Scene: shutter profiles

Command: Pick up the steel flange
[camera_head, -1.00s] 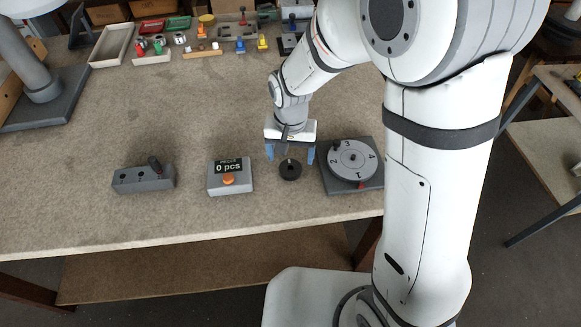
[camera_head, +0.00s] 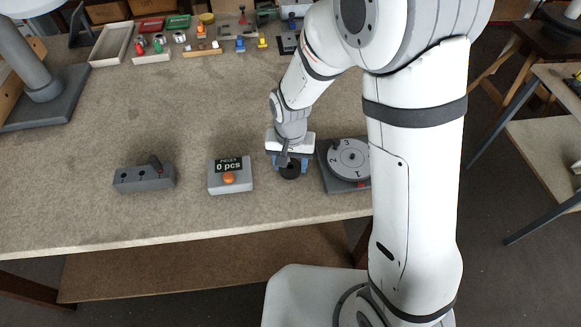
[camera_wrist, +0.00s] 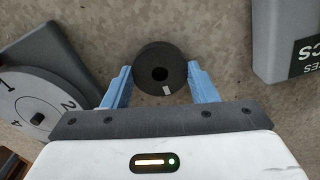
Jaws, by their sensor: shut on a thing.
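The flange (camera_head: 290,175) is a dark, thick round ring with a central hole. It is at the table's front part, between the counter box and the numbered dial. In the wrist view the flange (camera_wrist: 160,51) sits between the two blue fingers, with a small light mark on its near side. My gripper (camera_head: 289,169) is shut on it, one finger at each side; it also shows in the wrist view (camera_wrist: 161,72). The flange appears to be at table level; I cannot tell if it touches the table.
A grey box with a "0 pcs" display (camera_head: 230,176) stands close left. A numbered dial on a grey base (camera_head: 348,160) stands close right. A grey block with a lever (camera_head: 143,178) is farther left. Trays and small coloured parts line the back. The middle of the table (camera_head: 170,110) is clear.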

